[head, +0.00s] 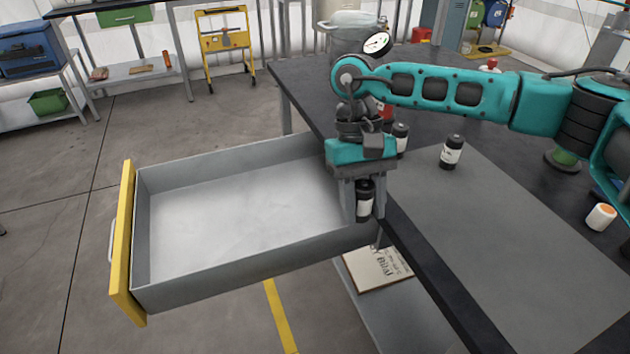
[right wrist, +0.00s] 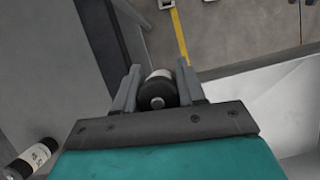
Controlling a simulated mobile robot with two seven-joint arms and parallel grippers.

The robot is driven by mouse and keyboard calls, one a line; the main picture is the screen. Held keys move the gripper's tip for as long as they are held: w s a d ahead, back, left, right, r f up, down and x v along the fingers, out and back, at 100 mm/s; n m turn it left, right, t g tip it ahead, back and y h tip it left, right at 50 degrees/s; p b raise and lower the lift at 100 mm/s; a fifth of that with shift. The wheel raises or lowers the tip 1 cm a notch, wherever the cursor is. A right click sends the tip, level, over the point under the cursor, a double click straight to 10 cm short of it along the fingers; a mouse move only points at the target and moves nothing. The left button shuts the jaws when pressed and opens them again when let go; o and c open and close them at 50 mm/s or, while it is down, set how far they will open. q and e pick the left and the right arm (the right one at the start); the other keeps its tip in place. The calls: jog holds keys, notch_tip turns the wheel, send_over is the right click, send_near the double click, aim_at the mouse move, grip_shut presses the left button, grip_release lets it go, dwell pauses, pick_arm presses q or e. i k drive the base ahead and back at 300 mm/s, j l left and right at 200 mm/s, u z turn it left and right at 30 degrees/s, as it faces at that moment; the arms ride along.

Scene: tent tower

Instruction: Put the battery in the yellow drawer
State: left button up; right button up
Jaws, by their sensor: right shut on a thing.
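A black and white cylindrical battery (head: 365,203) is held upright between the fingers of my right gripper (head: 363,205). The gripper is shut on it, beside the table edge at the right end of the open drawer. In the right wrist view the battery (right wrist: 157,92) sits between the two fingers (right wrist: 158,95), seen from its dark end. The yellow drawer (head: 122,245) is pulled out, with a yellow front and grey walls; its visible floor is empty. Part of it shows at the right of the wrist view (right wrist: 280,100). My left gripper is not in view.
On the dark table (head: 480,330) stand a similar black and white cylinder (head: 452,152) and another one (head: 400,138) behind my gripper. A white bottle with an orange top (head: 600,217) lies at the right. A lower shelf (head: 385,310) holds a sign below the table.

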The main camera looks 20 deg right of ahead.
aim_at(278, 210)
jog(key=i+j+z, duration=0.2)
jog(key=j, duration=0.55)
jog(key=i+j+z, duration=0.2)
jog(key=j, duration=0.55)
jog(key=j+z, duration=0.2)
jog(key=j, duration=0.55)
jog(key=k, duration=0.05)
